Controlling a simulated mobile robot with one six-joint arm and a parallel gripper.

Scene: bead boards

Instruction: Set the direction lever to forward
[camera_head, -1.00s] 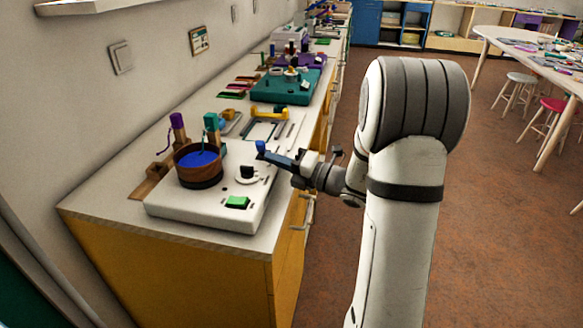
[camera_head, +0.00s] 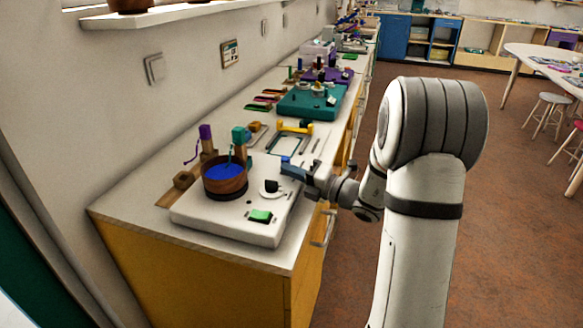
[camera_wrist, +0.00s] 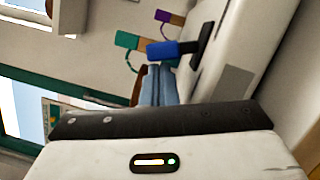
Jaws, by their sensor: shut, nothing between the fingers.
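The direction lever appears to be the blue-ended handle (camera_head: 285,160) at the right edge of the white board (camera_head: 205,222). In the wrist view the blue handle (camera_wrist: 165,50) sticks out from a dark plate on the white surface. My gripper (camera_head: 289,169) is at the handle, with its fingers shut and nothing between them. In the wrist view the fingertips (camera_wrist: 158,70) are right beside the handle; I cannot tell whether they touch it. The lever's direction markings cannot be read.
A brown bowl (camera_head: 225,190) with blue contents stands on the board. Near it are a black knob (camera_head: 271,185) and a green rocker (camera_head: 260,216). Teal (camera_head: 239,135) and purple (camera_head: 206,132) posts rise behind. A teal board (camera_head: 312,103) lies farther along the counter.

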